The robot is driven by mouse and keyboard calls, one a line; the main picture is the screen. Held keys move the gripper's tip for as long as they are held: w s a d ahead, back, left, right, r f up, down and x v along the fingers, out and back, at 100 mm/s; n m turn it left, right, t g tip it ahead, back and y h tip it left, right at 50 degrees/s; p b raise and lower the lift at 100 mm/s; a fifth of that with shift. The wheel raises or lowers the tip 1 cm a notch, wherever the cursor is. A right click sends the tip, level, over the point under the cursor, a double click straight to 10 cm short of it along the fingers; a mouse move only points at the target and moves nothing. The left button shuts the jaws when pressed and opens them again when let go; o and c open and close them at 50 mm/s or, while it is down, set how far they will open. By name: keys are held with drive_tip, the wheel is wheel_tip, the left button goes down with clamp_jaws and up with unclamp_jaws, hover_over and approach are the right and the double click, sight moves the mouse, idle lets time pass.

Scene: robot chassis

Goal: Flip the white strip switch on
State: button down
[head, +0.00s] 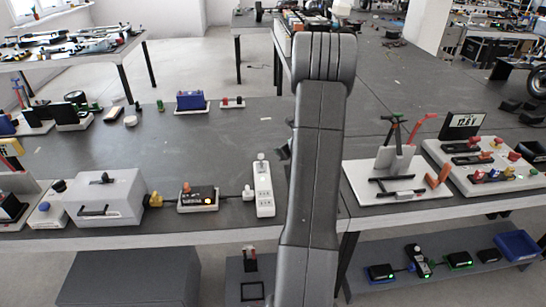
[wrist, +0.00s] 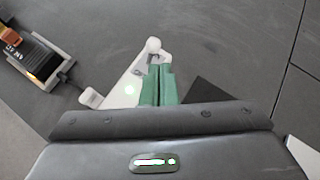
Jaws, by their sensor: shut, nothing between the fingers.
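The white strip (head: 264,196) lies on the dark table just left of my arm in the head view, with a row of sockets and a pale knob (head: 261,157) at its far end.
A black device with an orange light (head: 198,198) sits left of the strip, joined by a cable and plug. A white box (head: 104,197) stands farther left. A white board with a green-handled fixture (head: 397,185) is right of my arm. Bare table lies beyond the strip.

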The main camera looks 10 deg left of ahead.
drive_tip(key=d+r, duration=0.1)
drive_tip(key=r, duration=0.2)
drive_tip(key=d+r, duration=0.1)
drive_tip(key=r, duration=0.1)
drive_tip(key=shift+s+d, duration=0.25)
drive_tip(key=shift+d, duration=0.1)
drive_tip(key=b, duration=0.1)
approach(261, 156)
drive_tip(key=f, duration=0.1)
drive_tip(key=w+a+f, duration=0.1)
drive_tip(key=f, duration=0.1)
drive_tip(key=shift+w+a+f, duration=0.15)
drive_tip(key=shift+w+a, duration=0.1)
drive_tip(key=shift+w, duration=0.1)
drive_tip(key=shift+s+f+b, duration=0.15)
drive_tip(key=shift+f+b, duration=0.2)
drive_tip(key=shift+b, duration=0.1)
drive_tip(key=shift+s+f+b, duration=0.15)
drive_tip(key=shift+s+b, duration=0.1)
drive_tip(key=shift+b, duration=0.15)
drive_tip(key=shift+s+a+f+t+b, duration=0.1)
drive_tip(key=shift+f+t+b, duration=0.05)
drive_tip(key=shift+f+b, duration=0.35)
drive_tip(key=shift+s+a+f+t+b, duration=0.15)
drive_tip(key=shift+f+b, duration=0.2)
drive_tip(key=shift+b, duration=0.25)
drive_tip(key=shift+s+d+y+b, duration=0.1)
drive_tip(key=shift+y+b, duration=0.2)
drive_tip(key=shift+b, duration=0.15)
drive_tip(key=shift+r, duration=0.25)
